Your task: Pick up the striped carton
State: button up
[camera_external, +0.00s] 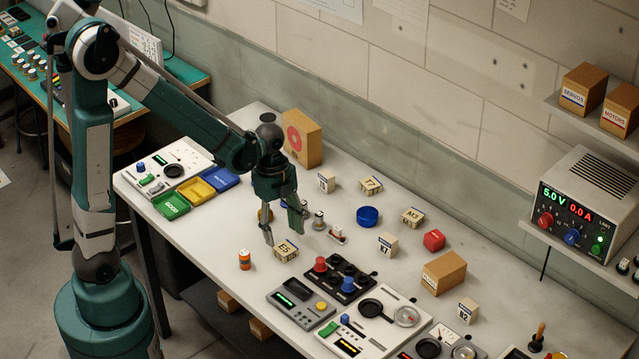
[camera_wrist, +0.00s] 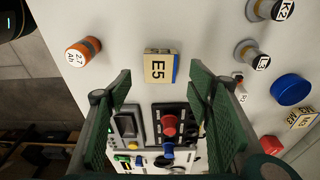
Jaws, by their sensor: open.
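A brown carton (camera_external: 444,273) with a pale band across it lies on the right half of the bench; its markings are too small to read. Another brown carton (camera_external: 301,138) stands upright at the back wall with a red disc on its face. My gripper (camera_external: 285,234) points down over the middle of the bench, left of the banded carton and well apart from it. Its two green-padded fingers (camera_wrist: 160,88) are wide apart with nothing held. The tan E5 block (camera_wrist: 159,67) shows just beyond the fingertips, also in the external view (camera_external: 287,250). Neither carton is recognisable in the wrist view.
An orange battery (camera_external: 245,259) stands left of the E5 block. Control panels (camera_external: 345,278) line the front edge. Coloured trays (camera_external: 197,190) sit at left.

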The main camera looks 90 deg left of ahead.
aim_at(285, 248)
jog(key=shift+f, duration=0.15)
jog(key=shift+w+d+f+b, duration=0.15)
jog(key=shift+f+b, duration=0.15)
jog(key=shift+f, duration=1)
jog(key=shift+w+d+f+b, duration=0.15)
jog(key=shift+f+b, duration=0.15)
jog(key=shift+f, duration=0.95)
jog(key=shift+s, duration=0.1)
jog(key=c, duration=1)
